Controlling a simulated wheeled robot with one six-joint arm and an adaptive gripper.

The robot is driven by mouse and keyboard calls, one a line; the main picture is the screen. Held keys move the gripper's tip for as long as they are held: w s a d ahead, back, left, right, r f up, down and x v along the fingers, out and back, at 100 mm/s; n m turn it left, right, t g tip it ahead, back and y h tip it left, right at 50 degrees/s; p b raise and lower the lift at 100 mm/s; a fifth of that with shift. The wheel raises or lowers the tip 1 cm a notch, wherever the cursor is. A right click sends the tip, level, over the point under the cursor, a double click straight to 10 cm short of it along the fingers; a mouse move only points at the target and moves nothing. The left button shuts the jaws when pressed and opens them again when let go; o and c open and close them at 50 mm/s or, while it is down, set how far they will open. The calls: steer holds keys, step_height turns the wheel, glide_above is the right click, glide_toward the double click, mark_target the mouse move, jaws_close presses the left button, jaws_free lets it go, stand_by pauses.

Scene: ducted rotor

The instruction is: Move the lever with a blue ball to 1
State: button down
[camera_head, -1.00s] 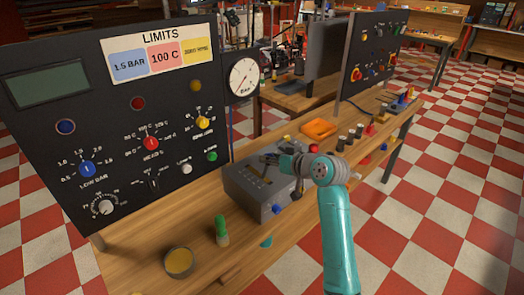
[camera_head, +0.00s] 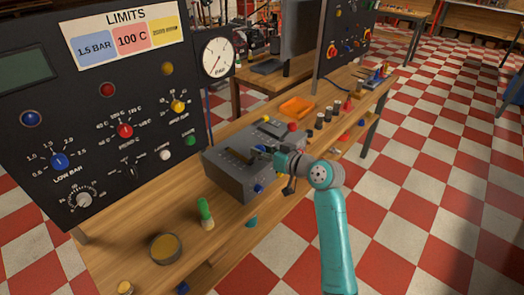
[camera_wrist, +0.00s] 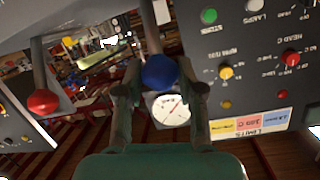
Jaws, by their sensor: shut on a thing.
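The blue ball (camera_wrist: 159,71) tops a grey lever shaft in the wrist view. My gripper (camera_wrist: 160,84) is shut on this ball, one finger on each side. The lever belongs to a grey control box (camera_head: 236,182) on the bench in the head view. There my gripper (camera_head: 274,157) reaches over the box's right part and largely hides the ball. A second lever with a red ball (camera_wrist: 42,102) stands to the left in the wrist view; the red ball also shows behind my gripper in the head view (camera_head: 293,127). The position marks are too small to read.
A black panel (camera_head: 40,130) with knobs and a gauge (camera_head: 217,57) stands left of the box. A green-topped peg (camera_head: 205,212) and a round tin (camera_head: 165,249) are in front of it. An orange tray (camera_head: 296,107) and several dark cylinders lie behind.

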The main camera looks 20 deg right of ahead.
steer(key=c, duration=0.8)
jaws_free()
steer(key=shift+s+f, duration=0.1)
steer(key=shift+f, duration=0.35)
steer(key=shift+o, duration=0.4)
steer(key=shift+r, duration=0.15)
steer(key=v, duration=1.2)
